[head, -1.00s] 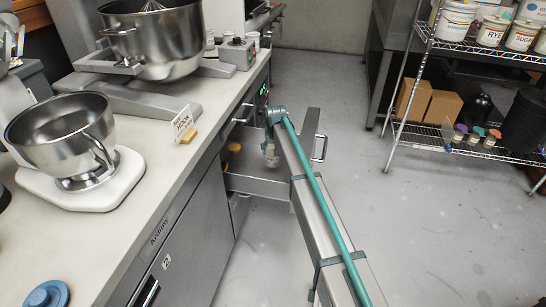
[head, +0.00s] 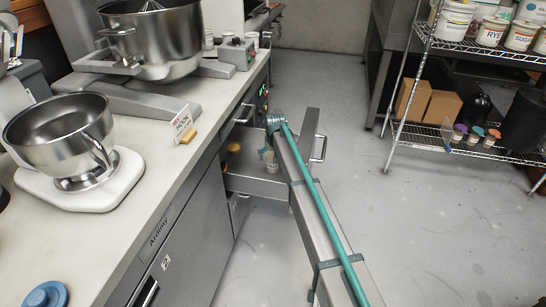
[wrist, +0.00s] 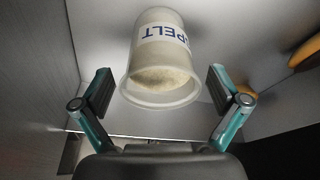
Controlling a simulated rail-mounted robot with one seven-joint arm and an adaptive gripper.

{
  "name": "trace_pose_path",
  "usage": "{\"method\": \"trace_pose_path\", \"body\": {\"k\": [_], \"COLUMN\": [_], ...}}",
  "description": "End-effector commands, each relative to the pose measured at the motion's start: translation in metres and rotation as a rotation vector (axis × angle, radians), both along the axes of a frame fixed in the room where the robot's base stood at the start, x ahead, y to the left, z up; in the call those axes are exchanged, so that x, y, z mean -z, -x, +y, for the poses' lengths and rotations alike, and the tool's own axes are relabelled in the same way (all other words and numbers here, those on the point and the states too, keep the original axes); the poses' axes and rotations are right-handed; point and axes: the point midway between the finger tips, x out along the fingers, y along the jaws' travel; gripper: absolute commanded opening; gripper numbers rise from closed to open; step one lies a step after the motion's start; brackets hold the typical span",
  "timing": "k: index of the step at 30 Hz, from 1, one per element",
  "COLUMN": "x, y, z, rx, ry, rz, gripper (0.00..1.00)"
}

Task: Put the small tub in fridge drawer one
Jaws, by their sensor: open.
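The small tub (wrist: 160,55) is pale and translucent, with a white label reading SPELT. In the wrist view it is between and beyond my gripper's fingers (wrist: 161,92). The fingers are open, with a gap on each side of the tub. In the head view the tub (head: 271,164) is inside the pulled-out fridge drawer (head: 256,187), beside my arm's end. I cannot tell for certain whether the tub rests on the drawer floor. No number shows on this drawer.
A yellow-orange item (head: 234,148) lies in the drawer, left of the tub. The counter (head: 140,222) holds a mixing bowl on a scale (head: 95,187) and a large mixer bowl (head: 160,40). A wire shelf (head: 470,145) stands right. The floor between is clear.

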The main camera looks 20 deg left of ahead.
Motion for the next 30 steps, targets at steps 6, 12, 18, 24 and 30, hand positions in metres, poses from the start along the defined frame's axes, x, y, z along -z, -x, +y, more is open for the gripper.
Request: {"method": "trace_pose_path", "body": {"k": [6,12,18,24,30], "x": [-0.002,-0.019,-0.056,-0.092,-0.113], "y": [0.000,0.005,0.014,0.022,0.027], "z": [0.000,-0.003,-0.008,-0.013,-0.015], "rx": [0.000,0.000,0.000,0.000,0.000], "ry": [0.000,0.000,-0.001,-0.001,0.000], "rz": [0.000,-0.001,-0.002,-0.002,0.000], "gripper": [0.97,0.97,0.97,0.97,0.97]}}
